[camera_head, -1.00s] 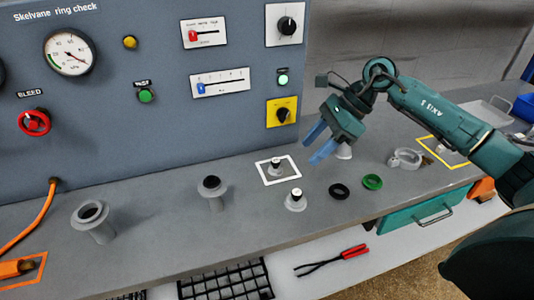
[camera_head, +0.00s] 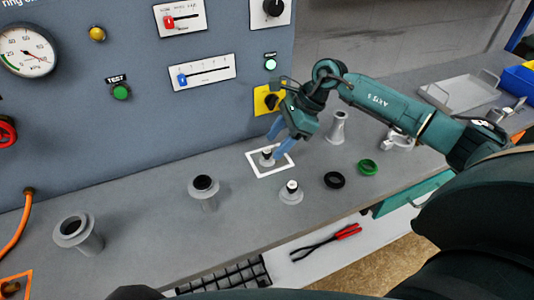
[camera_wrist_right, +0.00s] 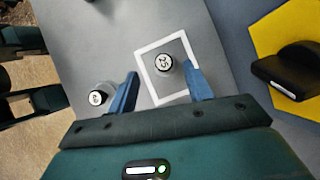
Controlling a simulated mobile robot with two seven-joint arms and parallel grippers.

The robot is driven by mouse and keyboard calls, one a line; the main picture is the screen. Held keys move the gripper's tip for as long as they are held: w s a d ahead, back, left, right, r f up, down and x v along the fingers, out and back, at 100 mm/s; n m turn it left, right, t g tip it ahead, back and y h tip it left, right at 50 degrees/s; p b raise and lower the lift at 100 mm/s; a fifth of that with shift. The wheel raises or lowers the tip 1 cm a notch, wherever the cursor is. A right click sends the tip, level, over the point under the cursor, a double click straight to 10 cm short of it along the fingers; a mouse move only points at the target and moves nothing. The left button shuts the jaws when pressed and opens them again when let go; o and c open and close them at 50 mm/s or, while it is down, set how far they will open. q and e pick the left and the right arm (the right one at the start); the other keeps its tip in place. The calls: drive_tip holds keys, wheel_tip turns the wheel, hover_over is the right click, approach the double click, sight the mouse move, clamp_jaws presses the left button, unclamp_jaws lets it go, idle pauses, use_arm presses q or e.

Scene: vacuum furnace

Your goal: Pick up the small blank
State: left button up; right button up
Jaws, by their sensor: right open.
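Two flanged blanks with knobs stand on the grey bench. One blank (camera_head: 267,154) is inside a white square outline (camera_head: 288,170); in the right wrist view its top (camera_wrist_right: 163,62) appears to read 25. The other blank (camera_head: 291,190) stands in front of the outline; its top (camera_wrist_right: 97,98) is too small to read surely. I cannot tell which is the small one. My right gripper (camera_head: 278,142) is open and empty, with blue fingers. It is above and behind the blank in the outline, which shows between and just beyond the fingertips (camera_wrist_right: 164,82). My left gripper is not in view.
A black ring (camera_head: 334,180), a green ring (camera_head: 368,167) and a pale flanged tube (camera_head: 338,128) stand to the right. Grey tubes (camera_head: 204,194) are to the left. The panel with a yellow-plated knob (camera_head: 262,101) rises close behind the gripper.

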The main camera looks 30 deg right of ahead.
sight(268, 151)
drive_tip(key=shift+w+p+x, duration=0.15)
drive_tip(key=shift+p+x, duration=0.1)
drive_tip(key=shift+x, duration=0.9)
drive_tip(key=shift+w+p+x, duration=0.1)
drive_tip(key=shift+p+x, duration=0.1)
drive_tip(key=shift+x, duration=0.95)
clamp_jaws()
